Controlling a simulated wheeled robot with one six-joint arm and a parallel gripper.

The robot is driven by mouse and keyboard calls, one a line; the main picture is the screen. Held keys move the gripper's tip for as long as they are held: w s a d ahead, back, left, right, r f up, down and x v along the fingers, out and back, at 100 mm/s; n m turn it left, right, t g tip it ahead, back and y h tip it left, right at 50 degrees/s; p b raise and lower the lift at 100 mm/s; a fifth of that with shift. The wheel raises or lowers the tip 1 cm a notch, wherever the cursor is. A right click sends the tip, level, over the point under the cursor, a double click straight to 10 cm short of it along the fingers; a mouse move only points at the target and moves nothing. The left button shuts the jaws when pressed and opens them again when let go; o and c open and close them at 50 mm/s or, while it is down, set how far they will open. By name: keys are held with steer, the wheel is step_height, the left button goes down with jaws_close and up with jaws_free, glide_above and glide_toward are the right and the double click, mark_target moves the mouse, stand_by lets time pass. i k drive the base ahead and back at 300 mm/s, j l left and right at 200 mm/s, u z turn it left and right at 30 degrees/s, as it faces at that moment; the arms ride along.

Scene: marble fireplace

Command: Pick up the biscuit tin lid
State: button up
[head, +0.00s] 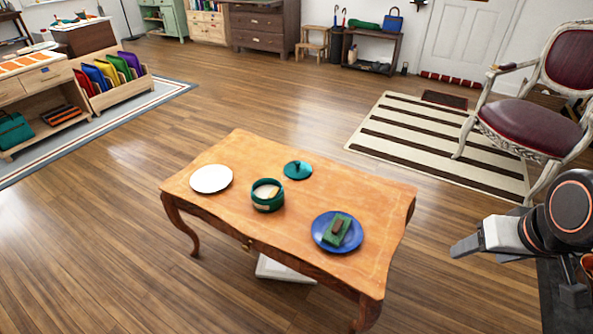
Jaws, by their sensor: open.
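The biscuit tin lid (298,170) is a teal disc with a small knob on top. It lies flat on the wooden table (225,148), near the far edge. The round green tin (267,203) stands open just left of and in front of the lid, apart from it, with something pale inside. My gripper (466,247) is at the right side of the head view, off the table's right edge and well away from the lid. It is open, and I see nothing held in it; its fingers are small and hard to make out.
A white plate (211,179) lies at the table's left. A blue plate (323,245) with a green block and a brown piece on it lies at the front right. A red-cushioned chair (530,128) stands on the right by a striped rug (400,130). Open floor surrounds the table.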

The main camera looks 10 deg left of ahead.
mark_target(295, 169)
steer(key=j, duration=0.55)
steer(key=i+j+u, duration=0.1)
steer(key=j, duration=0.4)
steer(key=i+j+u, duration=0.1)
steer(key=j, duration=0.25)
steer(key=i+j+u, duration=0.25)
steer(key=i+j, duration=0.2)
